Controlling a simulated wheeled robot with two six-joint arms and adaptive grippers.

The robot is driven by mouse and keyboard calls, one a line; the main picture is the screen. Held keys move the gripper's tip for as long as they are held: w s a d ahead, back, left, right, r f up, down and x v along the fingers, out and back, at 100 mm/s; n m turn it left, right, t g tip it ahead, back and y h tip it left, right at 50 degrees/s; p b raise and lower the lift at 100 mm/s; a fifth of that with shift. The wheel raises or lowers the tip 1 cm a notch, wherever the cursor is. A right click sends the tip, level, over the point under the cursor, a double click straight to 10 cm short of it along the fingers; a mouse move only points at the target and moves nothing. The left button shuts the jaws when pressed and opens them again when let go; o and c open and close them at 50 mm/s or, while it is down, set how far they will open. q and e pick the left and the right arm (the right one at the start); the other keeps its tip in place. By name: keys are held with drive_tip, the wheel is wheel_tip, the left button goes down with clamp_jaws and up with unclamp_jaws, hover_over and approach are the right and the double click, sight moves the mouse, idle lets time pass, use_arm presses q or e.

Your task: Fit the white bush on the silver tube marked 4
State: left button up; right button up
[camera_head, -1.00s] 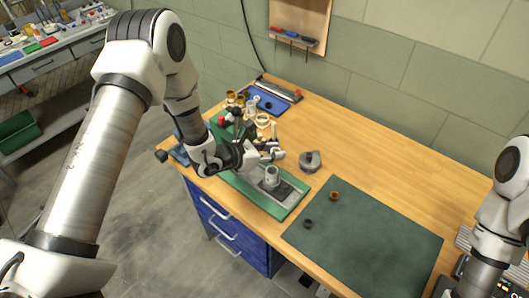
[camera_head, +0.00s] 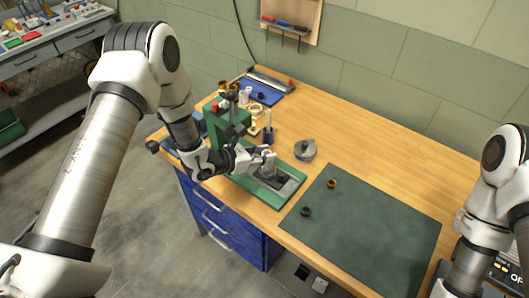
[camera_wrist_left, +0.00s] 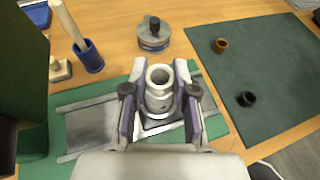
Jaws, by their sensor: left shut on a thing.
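A pale silver tube (camera_wrist_left: 158,100), open at the top, stands upright on the grey plate (camera_head: 286,187) of the green press base (camera_head: 262,190). My left gripper (camera_wrist_left: 160,102) has a finger on each side of the tube and is shut on it; it also shows in the head view (camera_head: 264,160). No number on the tube is readable. I cannot pick out the white bush for sure; small pale parts (camera_head: 246,97) stand behind the press (camera_head: 226,120). My right arm shows at the right, its gripper out of view.
A round grey metal piece (camera_head: 305,150) stands right of the press base. A dark green mat (camera_head: 365,228) holds a brown ring (camera_head: 331,183) and a black ring (camera_head: 305,212). A blue tray (camera_head: 262,92) lies at the back. The table's right rear is clear.

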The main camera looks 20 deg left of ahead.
use_arm(q)
drive_tip(key=shift+w+d+f, duration=0.15)
drive_tip(key=shift+d+f, duration=0.05)
drive_tip(key=shift+f, duration=0.05)
drive_tip(key=o, duration=0.8)
drive_tip(key=shift+a, duration=0.1)
drive_tip(key=shift+r, duration=0.1)
drive_tip(key=v, duration=1.2)
